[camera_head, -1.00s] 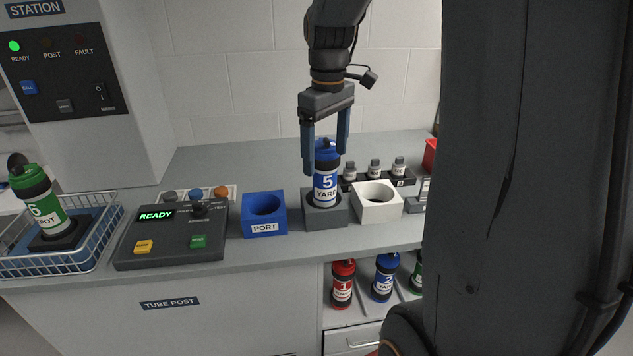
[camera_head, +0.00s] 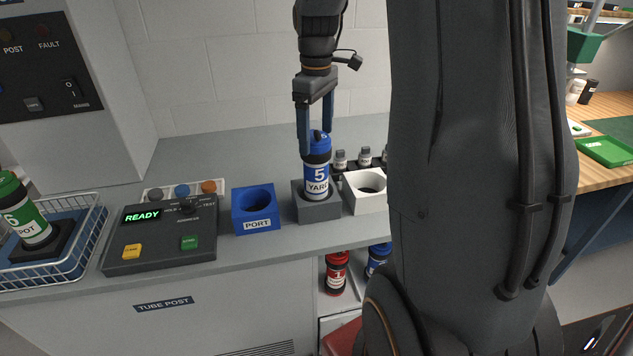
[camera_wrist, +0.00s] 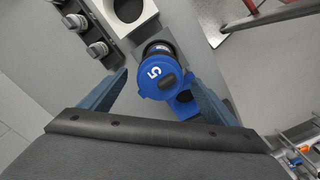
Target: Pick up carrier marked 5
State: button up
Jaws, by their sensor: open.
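The carrier marked 5 (camera_head: 317,176) is a blue-capped cylinder with a label reading 5 and YARD. It stands upright in a grey holder (camera_head: 318,209) on the counter. My gripper (camera_head: 316,145) is above it, pointing down, with its blue fingers around the level of the cap. In the wrist view the blue cap (camera_wrist: 158,76) with a 5 lies between and beyond my open fingertips (camera_wrist: 163,78). The fingers look apart from the cap, with nothing held.
A blue PORT block (camera_head: 256,222) stands left of the grey holder and a white holder (camera_head: 362,203) right of it. Small bottles (camera_head: 364,157) stand in a rack behind. A control box (camera_head: 160,240) and a wire basket (camera_head: 85,258) with a green carrier (camera_head: 22,212) are farther left.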

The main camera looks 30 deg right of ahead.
jog(key=shift+f, duration=0.9)
